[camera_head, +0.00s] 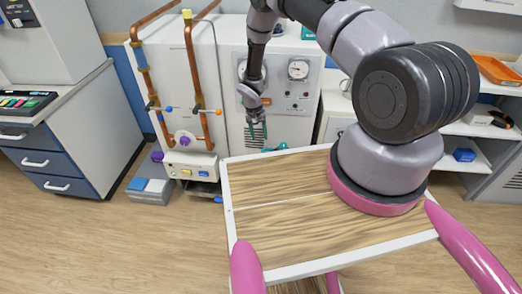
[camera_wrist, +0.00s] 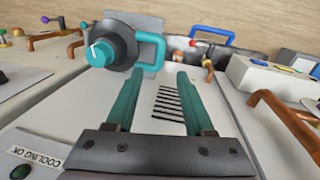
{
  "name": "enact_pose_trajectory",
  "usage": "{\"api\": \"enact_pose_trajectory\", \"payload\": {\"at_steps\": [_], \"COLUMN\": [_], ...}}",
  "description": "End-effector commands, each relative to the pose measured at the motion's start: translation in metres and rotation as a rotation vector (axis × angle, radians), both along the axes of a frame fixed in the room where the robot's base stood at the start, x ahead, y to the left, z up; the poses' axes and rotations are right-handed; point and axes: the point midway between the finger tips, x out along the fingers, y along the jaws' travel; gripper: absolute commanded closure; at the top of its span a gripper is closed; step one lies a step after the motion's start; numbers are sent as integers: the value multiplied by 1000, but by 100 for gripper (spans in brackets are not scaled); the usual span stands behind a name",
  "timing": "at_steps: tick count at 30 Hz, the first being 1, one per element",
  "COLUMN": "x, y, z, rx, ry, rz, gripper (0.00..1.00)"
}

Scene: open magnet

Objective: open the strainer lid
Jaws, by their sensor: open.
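In the wrist view a dark grey round fitting (camera_wrist: 112,45) with a teal knob (camera_wrist: 100,52) and a teal loop handle (camera_wrist: 153,48) stands out from the pale cabinet front. It looks like the strainer with its lid, though no label confirms this. My gripper (camera_wrist: 158,80) is open, with its two teal fingers apart and nothing between them. The fingertips are just short of the handle, with no clear contact. In the head view my gripper (camera_head: 258,130) hangs in front of the white cabinet. The fitting is hard to make out there, low behind my tabletop.
The white cabinet (camera_head: 285,45) carries round gauges (camera_head: 298,69). Copper pipes (camera_head: 190,70) run up the unit at its left. Black vent slots (camera_wrist: 168,103) lie under my fingers in the wrist view. A blue handle (camera_wrist: 212,35) and another copper pipe (camera_wrist: 290,120) are to the right.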

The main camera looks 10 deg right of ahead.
Motion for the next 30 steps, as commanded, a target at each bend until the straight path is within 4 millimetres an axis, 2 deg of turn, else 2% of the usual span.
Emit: {"api": "enact_pose_trajectory", "payload": {"at_steps": [9, 15, 20, 28, 29, 30], "x": [-3, -3, -4, -3, -3, -3], "y": [-9, -12, -13, -14, -14, -14], "z": [-58, -86, -96, -97, -97, -97], "rx": [-1, 0, 1, 0, 0, 0], "ry": [2, 1, 1, 0, 0, 0], "rz": [-1, 0, -1, -1, -1, -1], "gripper": [47, 47, 47, 47, 51, 66]}}
